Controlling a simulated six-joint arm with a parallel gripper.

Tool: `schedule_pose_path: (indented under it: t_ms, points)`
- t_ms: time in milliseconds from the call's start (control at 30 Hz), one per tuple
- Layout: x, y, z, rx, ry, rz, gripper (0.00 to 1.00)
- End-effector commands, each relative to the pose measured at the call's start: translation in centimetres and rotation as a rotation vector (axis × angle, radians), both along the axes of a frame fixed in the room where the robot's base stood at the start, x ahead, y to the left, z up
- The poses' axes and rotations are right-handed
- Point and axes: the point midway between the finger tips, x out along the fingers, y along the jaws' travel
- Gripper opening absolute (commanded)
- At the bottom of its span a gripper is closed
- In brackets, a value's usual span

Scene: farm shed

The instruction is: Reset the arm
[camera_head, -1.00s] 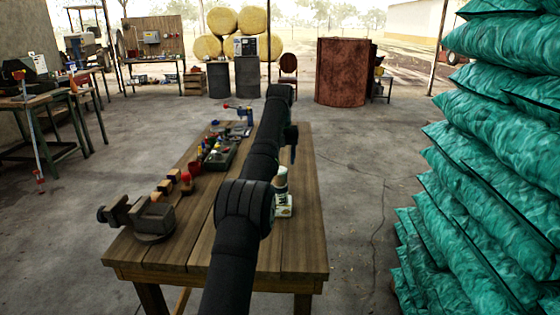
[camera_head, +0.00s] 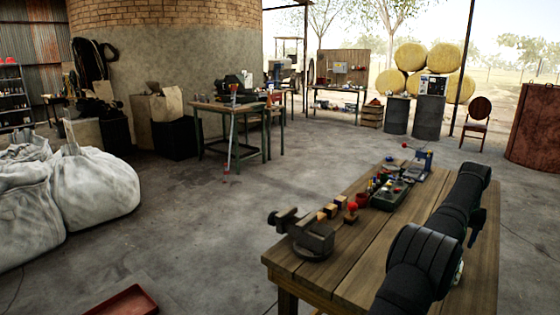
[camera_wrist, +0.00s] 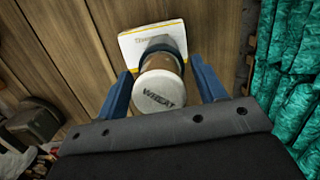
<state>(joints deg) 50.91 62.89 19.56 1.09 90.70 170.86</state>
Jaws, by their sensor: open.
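My gripper (camera_wrist: 165,84) shows in the wrist view with its two blue fingers apart. A jar (camera_wrist: 160,92) with a pale lid marked "WHEAT" stands between the fingers, with gaps at its sides. Behind the jar lies a white card or pad with print (camera_wrist: 138,42) on the wooden table. In the head view my dark arm reaches over the right side of the wooden table (camera_head: 345,270) and hides most of the jar.
A vise (camera_head: 308,238), small wooden blocks, a red-topped item and a tool tray (camera_head: 391,194) stand along the table's left side. White sacks (camera_head: 90,190) and a red tray (camera_head: 125,302) are at left. Open floor lies left of the table.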

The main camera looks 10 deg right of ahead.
Motion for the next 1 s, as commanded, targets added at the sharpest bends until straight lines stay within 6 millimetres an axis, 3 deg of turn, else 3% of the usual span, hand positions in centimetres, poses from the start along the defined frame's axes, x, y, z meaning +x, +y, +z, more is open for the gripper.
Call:
schedule_pose_path:
  t_ms: [200, 433, 800, 1000]
  points:
    - [0.1, -0.1, 2.9, -0.003, -0.002, 0.000, 0.63]
    - [-0.3, -0.1, 4.5, -0.001, -0.001, -0.001, 0.63]
    - [-0.5, -0.1, 4.5, 0.000, 0.000, 0.000, 0.63]
    - [0.0, 0.0, 3.1, 0.001, 0.001, 0.000, 0.63]
